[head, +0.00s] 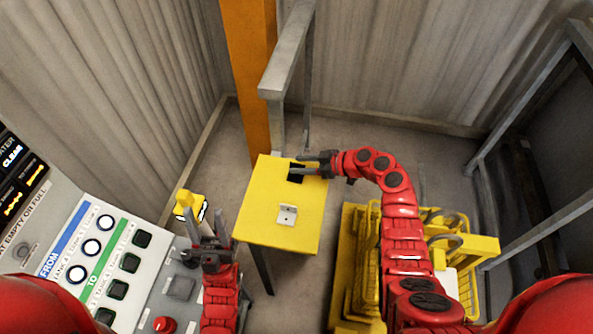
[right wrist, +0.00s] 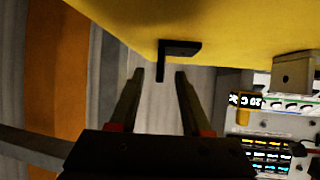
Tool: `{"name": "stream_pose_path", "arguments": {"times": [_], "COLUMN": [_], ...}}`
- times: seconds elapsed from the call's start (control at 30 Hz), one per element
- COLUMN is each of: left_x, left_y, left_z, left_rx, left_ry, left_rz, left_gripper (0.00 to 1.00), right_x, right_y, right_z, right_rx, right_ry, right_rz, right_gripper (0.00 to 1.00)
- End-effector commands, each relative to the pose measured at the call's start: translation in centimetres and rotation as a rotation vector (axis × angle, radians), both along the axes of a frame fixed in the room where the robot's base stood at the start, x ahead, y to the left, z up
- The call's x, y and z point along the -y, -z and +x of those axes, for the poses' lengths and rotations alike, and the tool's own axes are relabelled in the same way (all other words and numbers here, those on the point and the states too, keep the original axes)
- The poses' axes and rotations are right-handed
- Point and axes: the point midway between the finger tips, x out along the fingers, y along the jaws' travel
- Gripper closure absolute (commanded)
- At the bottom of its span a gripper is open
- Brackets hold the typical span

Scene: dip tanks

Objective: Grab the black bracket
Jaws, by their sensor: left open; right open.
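The black bracket (head: 297,173) lies at the far edge of the small yellow table (head: 258,222), partly covered by my right gripper in the head view. My right gripper (head: 297,164) is open at that edge. In the right wrist view the black bracket (right wrist: 182,47) is L-shaped, with one leg pointing toward the gap between the open fingers (right wrist: 160,75). The fingers look empty, and the bracket appears just beyond their tips. My left gripper (head: 206,215) is open and empty beside the control panel.
A light metal bracket (head: 287,215) sits mid-table. The control panel (head: 150,285) with buttons is at left, with a yellow object (head: 188,203) by its far end. A yellow basket (head: 470,245) is at right. An orange post (head: 250,70) and grey rail (head: 287,50) stand behind the table.

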Motion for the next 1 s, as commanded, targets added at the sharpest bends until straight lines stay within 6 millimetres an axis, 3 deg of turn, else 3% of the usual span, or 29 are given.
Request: {"name": "stream_pose_path", "arguments": {"times": [0.13,0.3,0.6,0.87,1.0], "left_x": [0.0,0.0,0.0,0.0,0.0], "left_y": [-1.0,-0.6,-0.7,-0.7,-0.7], "left_z": [0.0,0.0,0.0,0.0,0.0], "left_rx": [0.000,0.000,0.000,0.000,0.000], "left_ry": [0.000,0.000,0.000,0.000,0.000], "left_rz": [0.000,0.000,0.000,0.000,0.000], "left_gripper": [0.50,0.50,0.50,0.50,0.50], "right_x": [-1.8,-3.2,-3.5,-3.4,-3.4], "right_y": [0.5,1.8,1.9,1.9,1.9], "right_z": [0.6,1.1,1.3,1.3,1.3], "right_rx": [-0.003,-0.003,0.000,-0.001,-0.001], "right_ry": [-0.002,-0.003,-0.001,0.000,0.000], "right_rz": [0.001,0.001,0.000,0.001,0.001], "right_gripper": [0.52,0.52,0.52,0.97,1.00]}}
